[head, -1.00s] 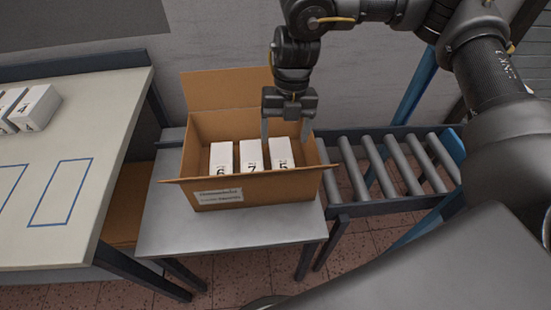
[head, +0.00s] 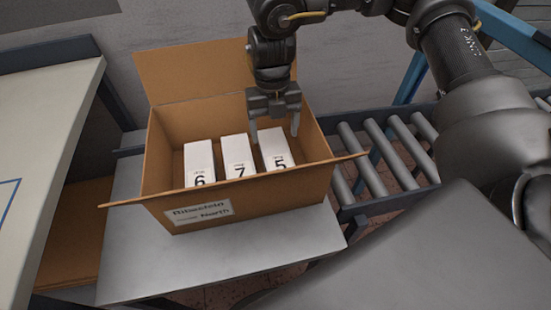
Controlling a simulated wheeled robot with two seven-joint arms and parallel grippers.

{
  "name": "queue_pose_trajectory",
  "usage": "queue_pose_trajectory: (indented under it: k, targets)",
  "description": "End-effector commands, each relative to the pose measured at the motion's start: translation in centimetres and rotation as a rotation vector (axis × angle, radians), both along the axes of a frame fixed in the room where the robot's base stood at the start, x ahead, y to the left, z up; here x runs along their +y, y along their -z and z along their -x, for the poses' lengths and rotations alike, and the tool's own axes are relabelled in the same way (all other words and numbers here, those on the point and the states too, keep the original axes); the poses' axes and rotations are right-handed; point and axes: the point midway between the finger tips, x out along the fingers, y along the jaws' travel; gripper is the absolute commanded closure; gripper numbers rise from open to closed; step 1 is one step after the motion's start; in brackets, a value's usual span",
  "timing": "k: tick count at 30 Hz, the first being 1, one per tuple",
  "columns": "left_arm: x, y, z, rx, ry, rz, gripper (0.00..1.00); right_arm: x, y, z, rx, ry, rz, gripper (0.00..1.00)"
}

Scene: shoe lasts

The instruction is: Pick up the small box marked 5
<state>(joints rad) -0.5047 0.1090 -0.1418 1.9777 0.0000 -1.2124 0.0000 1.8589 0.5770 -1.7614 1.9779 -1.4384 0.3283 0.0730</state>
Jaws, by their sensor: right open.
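The small white box marked 5 (head: 274,146) stands upright in the open cardboard carton (head: 250,205), at the right end of a row of three. The box marked 7 (head: 236,151) is beside it, and the box marked 6 (head: 199,158) is at the left. My right gripper (head: 274,134) is open, pointing down, with its two fingers at the upper part of the box marked 5, one toward each side. I cannot tell whether the fingers touch it. The lower parts of the boxes are hidden by the carton's front wall. My left gripper is not in view.
The carton stands on a small grey table (head: 140,265). A roller conveyor (head: 385,160) is at the right, and a pale table (head: 35,140) at the left. The carton's raised back flap (head: 190,70) and its walls surround the boxes.

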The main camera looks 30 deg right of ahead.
Motion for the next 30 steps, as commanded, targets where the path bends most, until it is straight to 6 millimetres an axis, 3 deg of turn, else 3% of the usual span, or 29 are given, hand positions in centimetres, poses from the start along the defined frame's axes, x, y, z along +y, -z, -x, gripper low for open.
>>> queue_pose_trajectory:
  k: [6,14,24,30]
  targets:
    - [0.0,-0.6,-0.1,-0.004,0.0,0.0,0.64,0.1,3.3,0.5,0.002,0.0,0.0,0.25]
    - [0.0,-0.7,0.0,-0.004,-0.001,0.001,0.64,0.0,4.2,0.6,0.001,0.002,-0.001,0.25]
    - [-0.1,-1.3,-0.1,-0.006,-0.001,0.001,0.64,0.1,8.5,1.2,0.002,0.003,0.0,0.25]
    - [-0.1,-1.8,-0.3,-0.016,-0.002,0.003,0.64,0.1,9.1,1.3,0.001,0.004,-0.001,0.25]
